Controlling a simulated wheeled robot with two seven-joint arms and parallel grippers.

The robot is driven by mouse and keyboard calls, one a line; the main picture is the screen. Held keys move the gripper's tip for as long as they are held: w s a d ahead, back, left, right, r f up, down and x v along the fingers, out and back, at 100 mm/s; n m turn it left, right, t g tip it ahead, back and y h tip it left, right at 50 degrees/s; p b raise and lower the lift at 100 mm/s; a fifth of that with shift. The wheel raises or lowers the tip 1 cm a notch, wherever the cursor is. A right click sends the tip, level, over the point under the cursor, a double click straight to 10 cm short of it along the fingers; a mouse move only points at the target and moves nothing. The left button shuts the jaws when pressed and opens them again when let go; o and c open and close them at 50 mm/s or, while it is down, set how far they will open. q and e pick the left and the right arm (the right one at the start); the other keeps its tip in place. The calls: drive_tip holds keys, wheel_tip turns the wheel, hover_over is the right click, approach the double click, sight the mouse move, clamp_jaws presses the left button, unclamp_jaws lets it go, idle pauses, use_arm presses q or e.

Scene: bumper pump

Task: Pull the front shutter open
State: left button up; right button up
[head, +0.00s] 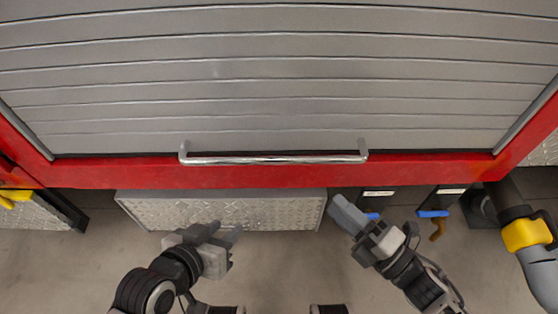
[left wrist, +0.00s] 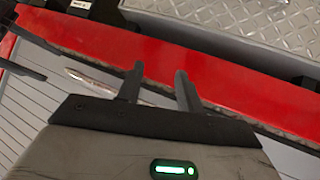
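The front shutter (head: 270,98) is a grey slatted roller panel filling the upper head view, down at its red bottom frame. A chrome bar handle (head: 275,159) runs across its lower edge. Part of the handle (left wrist: 90,80) also shows in the left wrist view, partly hidden behind a finger. My left gripper (head: 228,233) appears below the handle's left half in the head view; its two fingers stand apart and empty in the left wrist view (left wrist: 158,85). My right gripper (head: 345,212) appears below the handle's right end, apart from it; its finger gap cannot be made out.
The red frame (head: 420,167) borders the shutter. A diamond-plate step (head: 160,210) juts out below it. Blue-handled valves (head: 433,213) and a grey pipe with a yellow collar (head: 526,233) stand at right. A yellow part (head: 14,197) shows at left. Grey floor lies between.

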sight(280, 158)
drive_tip(key=shift+n+g+y, duration=0.3)
drive_tip(key=shift+n+y, duration=0.1)
drive_tip(key=shift+n, duration=0.3)
drive_tip(key=x, duration=1)
drive_tip(key=b+x, duration=0.1)
drive_tip(key=x, duration=0.5)
drive_tip(key=shift+a+f, duration=0.1)
drive_tip(key=shift+f, duration=0.25)
drive_tip(key=shift+c, duration=0.4)
clamp_jaws()
